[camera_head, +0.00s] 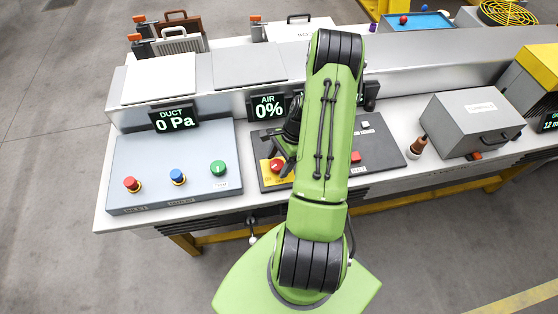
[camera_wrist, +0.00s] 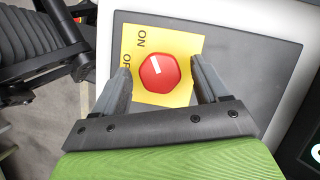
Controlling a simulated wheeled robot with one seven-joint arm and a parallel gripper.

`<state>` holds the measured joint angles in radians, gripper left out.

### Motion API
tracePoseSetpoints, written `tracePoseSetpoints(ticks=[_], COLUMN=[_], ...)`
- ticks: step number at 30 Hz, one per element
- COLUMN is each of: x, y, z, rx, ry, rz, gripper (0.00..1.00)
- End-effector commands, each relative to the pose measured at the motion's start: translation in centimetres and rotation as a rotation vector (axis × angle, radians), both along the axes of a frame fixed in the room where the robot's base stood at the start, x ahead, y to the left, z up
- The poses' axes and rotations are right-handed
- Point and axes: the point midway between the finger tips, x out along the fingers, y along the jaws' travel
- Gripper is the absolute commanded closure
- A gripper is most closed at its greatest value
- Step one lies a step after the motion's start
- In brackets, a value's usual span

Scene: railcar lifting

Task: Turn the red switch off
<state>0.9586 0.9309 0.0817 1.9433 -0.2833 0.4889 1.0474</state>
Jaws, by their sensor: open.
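The red switch (camera_wrist: 160,75) is a many-sided red knob with a white mark, on a yellow plate (camera_wrist: 186,44) lettered ON and OFF. The mark lies on the knob's upper side in the wrist view; which word it points to I cannot tell for sure. In the head view the switch (camera_head: 275,167) sits at the left end of a dark panel. My gripper (camera_wrist: 160,68) is open, its fingers on either side of the knob with gaps showing. Contact is not visible. In the head view my gripper (camera_head: 283,158) is partly hidden by my arm.
A grey-blue panel (camera_head: 150,158) with red, blue and green knobs is to the left. The dark panel (camera_head: 385,152) also carries a red button (camera_head: 356,157). The AIR display (camera_head: 267,106) reads 0%. A grey box (camera_head: 477,119) stands to the right.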

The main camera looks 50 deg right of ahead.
Motion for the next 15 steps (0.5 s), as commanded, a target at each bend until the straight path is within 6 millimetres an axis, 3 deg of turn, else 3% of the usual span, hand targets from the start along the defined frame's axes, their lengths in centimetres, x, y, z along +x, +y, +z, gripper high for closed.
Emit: tracePoseSetpoints(ticks=[2, 12, 15], x=[0.0, -0.01, 0.0], y=[-0.01, -0.03, -0.04], z=[0.04, 0.06, 0.07], rx=[0.0, 0.0, 0.0], ry=[0.0, 0.0, 0.0], rz=[0.0, 0.0, 0.001], gripper=[0.26, 0.78, 0.83])
